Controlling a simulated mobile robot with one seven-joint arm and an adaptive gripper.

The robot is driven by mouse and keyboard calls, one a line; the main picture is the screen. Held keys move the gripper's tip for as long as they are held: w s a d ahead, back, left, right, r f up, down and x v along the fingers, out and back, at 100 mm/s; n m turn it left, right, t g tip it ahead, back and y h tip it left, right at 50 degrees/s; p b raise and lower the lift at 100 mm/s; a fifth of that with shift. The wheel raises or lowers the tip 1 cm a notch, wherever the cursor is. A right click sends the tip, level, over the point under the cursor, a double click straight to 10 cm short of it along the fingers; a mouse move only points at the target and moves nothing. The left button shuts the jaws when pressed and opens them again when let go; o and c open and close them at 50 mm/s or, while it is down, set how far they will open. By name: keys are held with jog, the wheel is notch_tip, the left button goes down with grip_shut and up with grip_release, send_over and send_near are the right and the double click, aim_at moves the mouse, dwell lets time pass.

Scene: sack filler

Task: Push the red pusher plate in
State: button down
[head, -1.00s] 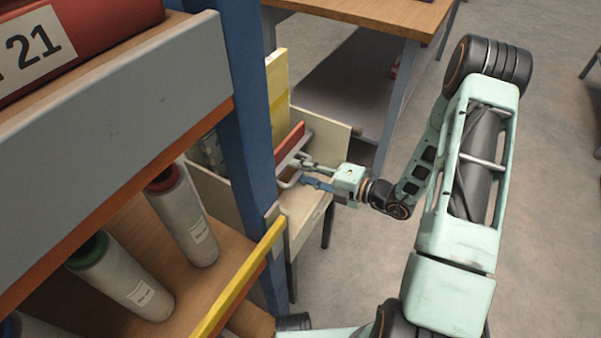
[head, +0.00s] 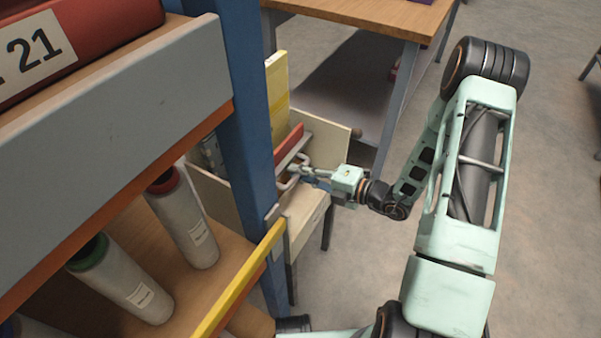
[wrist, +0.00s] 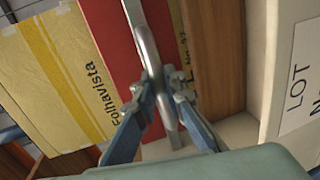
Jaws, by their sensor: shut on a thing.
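The red pusher plate (head: 289,140) stands upright inside a pale open-topped box on legs. It also fills the upper middle of the wrist view (wrist: 112,45). A grey metal bar handle (wrist: 148,48) stands out from its face, and shows as a grey loop in the head view. My gripper (wrist: 162,90) has its blue-grey fingers shut on the handle, one on each side of the bar. In the head view my gripper (head: 300,173) reaches into the box from the right. Part of the plate is hidden behind the blue post and handle.
The pale box wall (head: 325,136) rises behind my gripper. A yellow panel (head: 278,95) stands by the plate. A blue post (head: 240,110) and a shelf with white cylinders (head: 185,215) are at left. A wooden table (head: 380,16) stands behind. Floor at right is clear.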

jog(key=shift+w+a+r, duration=0.1)
jog(key=shift+w+a, duration=0.4)
jog(key=shift+a, duration=0.2)
jog(key=shift+w+a, duration=0.45)
jog(key=shift+a, duration=0.2)
jog(key=c, duration=2)
grip_release()
jog(key=shift+a, duration=0.1)
send_near(287, 167)
jog(key=v, duration=0.2)
jog(key=shift+s+r, duration=0.1)
jog(key=shift+s, duration=0.1)
